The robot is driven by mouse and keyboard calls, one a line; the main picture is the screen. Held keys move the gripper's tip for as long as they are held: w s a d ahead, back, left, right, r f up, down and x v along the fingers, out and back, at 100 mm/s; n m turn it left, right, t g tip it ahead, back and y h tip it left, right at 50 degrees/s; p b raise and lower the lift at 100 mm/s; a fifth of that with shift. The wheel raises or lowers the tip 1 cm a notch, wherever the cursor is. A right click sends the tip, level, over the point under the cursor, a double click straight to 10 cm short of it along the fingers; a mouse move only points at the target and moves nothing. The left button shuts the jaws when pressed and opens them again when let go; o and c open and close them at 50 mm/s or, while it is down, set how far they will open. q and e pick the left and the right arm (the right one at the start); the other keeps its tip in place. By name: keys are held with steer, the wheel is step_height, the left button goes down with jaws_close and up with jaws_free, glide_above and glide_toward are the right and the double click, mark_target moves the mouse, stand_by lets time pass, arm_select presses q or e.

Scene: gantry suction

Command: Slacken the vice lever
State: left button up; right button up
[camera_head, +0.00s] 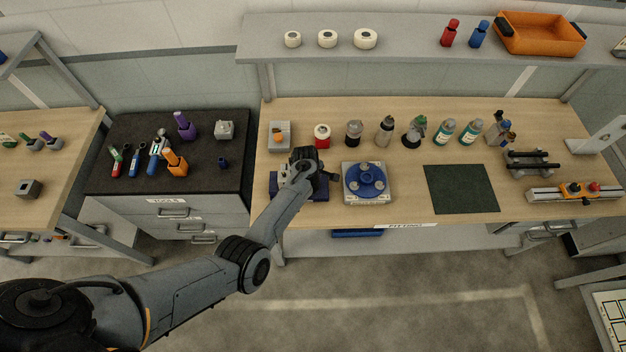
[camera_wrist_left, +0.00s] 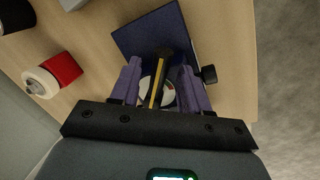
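The dark blue vice (camera_head: 319,193) stands on the fitting bench, mostly hidden under my left arm in the head view. In the left wrist view its blue body (camera_wrist_left: 146,36) shows with a brassy lever (camera_wrist_left: 156,92) that has a dark end, above a pale round part. My left gripper (camera_wrist_left: 158,70) is over the vice, its two fingers apart on either side of the lever, with gaps visible. Whether a finger touches the lever cannot be told. A black knob (camera_wrist_left: 208,74) sits beside the right finger. My right gripper is not in view.
A blue round fixture on a pale base (camera_head: 366,183) stands just right of the vice. A red-and-white roll (camera_head: 322,136) and several bottles line the back. A dark green mat (camera_head: 461,188) lies bare further right. A black tool cabinet (camera_head: 135,184) stands left.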

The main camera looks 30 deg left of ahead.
arm_select(q)
steer(key=shift+r, duration=0.2)
step_height(320, 180, up, 10)
steer(key=s+p, duration=0.1)
steer(key=s, duration=0.1)
steer(key=shift+r+p, duration=0.15)
steer(key=shift+p, duration=0.2)
stand_by(0.3)
